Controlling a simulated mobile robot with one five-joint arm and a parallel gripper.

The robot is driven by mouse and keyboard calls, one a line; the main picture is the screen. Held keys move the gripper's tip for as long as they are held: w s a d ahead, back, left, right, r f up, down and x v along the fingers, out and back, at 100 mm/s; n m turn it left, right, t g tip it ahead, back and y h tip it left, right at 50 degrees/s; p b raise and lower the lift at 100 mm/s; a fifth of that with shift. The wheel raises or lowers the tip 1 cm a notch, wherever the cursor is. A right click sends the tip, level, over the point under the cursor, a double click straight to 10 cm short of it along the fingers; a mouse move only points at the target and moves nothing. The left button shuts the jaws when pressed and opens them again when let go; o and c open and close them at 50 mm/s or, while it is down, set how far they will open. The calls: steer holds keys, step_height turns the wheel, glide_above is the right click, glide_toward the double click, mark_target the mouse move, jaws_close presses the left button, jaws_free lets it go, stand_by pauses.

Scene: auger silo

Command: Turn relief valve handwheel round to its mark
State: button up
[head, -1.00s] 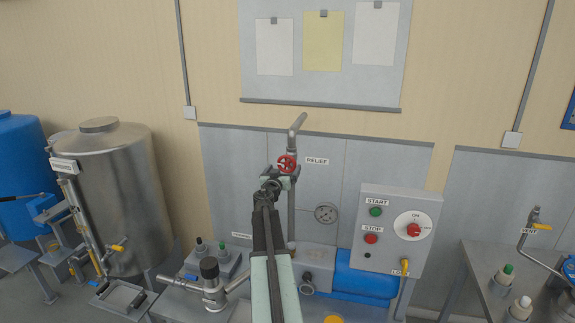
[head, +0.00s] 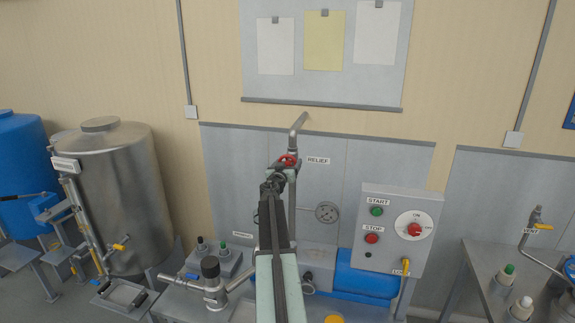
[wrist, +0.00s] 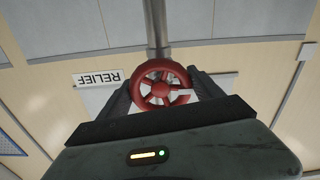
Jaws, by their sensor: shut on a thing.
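The red relief valve handwheel (head: 290,158) sits on the grey vertical pipe, left of the RELIEF label (head: 318,161). In the head view my gripper (head: 285,168) covers its lower part. In the wrist view the handwheel (wrist: 160,72) faces me between my two dark fingers, one on each side, and my gripper (wrist: 161,90) is shut on it. A pale patch shows at the wheel's lower right; I cannot tell whether it is the mark. The lower edge of the wheel is hidden by my gripper body. The label appears upside down there, to the left.
The grey pipe (head: 297,135) bends at the top toward the wall. A control box (head: 390,255) with START and STOP buttons stands to the right. A steel tank (head: 112,200) stands at the left.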

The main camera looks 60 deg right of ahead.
steer(key=shift+a, duration=0.1)
steer(key=n, duration=0.6)
steer(key=shift+n, duration=0.4)
steer(key=n, duration=0.7)
steer(key=shift+s, duration=0.1)
steer(key=n, duration=0.6)
steer(key=shift+r+n, duration=0.15)
steer(key=shift+n, duration=0.15)
steer(key=n, duration=0.6)
steer(key=shift+r+n, duration=0.1)
steer(key=shift+n, duration=0.3)
steer(key=o, duration=1.4)
